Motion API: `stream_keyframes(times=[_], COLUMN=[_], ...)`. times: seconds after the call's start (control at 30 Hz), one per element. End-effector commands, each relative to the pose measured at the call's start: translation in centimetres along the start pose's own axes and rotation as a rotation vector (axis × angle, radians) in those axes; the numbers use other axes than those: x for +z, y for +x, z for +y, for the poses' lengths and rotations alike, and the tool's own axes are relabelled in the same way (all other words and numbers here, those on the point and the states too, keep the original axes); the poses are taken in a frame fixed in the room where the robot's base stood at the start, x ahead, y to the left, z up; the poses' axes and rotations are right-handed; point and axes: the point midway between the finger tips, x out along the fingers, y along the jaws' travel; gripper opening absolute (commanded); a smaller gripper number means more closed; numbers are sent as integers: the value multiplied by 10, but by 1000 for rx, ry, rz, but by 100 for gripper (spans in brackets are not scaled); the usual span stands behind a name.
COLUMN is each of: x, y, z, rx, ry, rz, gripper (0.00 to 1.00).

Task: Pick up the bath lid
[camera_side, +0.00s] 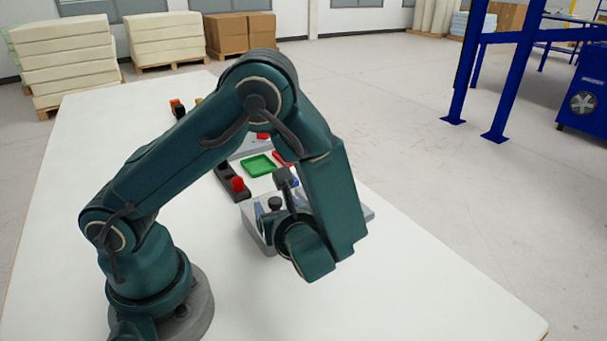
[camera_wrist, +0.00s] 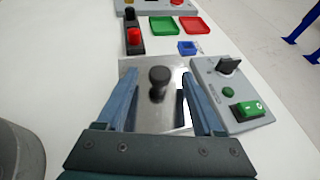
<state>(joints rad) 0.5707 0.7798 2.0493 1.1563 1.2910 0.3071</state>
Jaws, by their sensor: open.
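The bath lid (camera_wrist: 150,115) shows in the wrist view as a flat pale metal plate with a round black knob (camera_wrist: 160,78) standing up from it. My gripper (camera_wrist: 160,75) is open, with one blue finger on each side of the knob in the picture. I see no finger touching the knob, and I cannot tell the height of the fingertips above the lid. In the side view the black knob (camera_side: 274,203) shows just left of my wrist, which hides much of the lid and the fingers.
A grey control box (camera_wrist: 232,95) with a dial and green button stands close right of the lid. Beyond lie a small blue tray (camera_wrist: 188,47), a green tray (camera_wrist: 164,26), a red tray (camera_wrist: 195,25) and a dark holder with a red piece (camera_wrist: 134,37).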

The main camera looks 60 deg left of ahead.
Motion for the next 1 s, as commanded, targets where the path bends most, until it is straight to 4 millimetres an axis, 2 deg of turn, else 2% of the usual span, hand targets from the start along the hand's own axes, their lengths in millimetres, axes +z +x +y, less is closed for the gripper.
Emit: stream_keyframes(times=[0.3,0.33,0.47,0.5,1.0], x=[0,0,0,0,5], y=[5,5,5,5,3], z=[0,0,0,0,0], rx=[1,1,1,1,0], ry=[0,0,0,0,-3], rz=[2,2,2,2,1], gripper=[69,65,15,0,0])
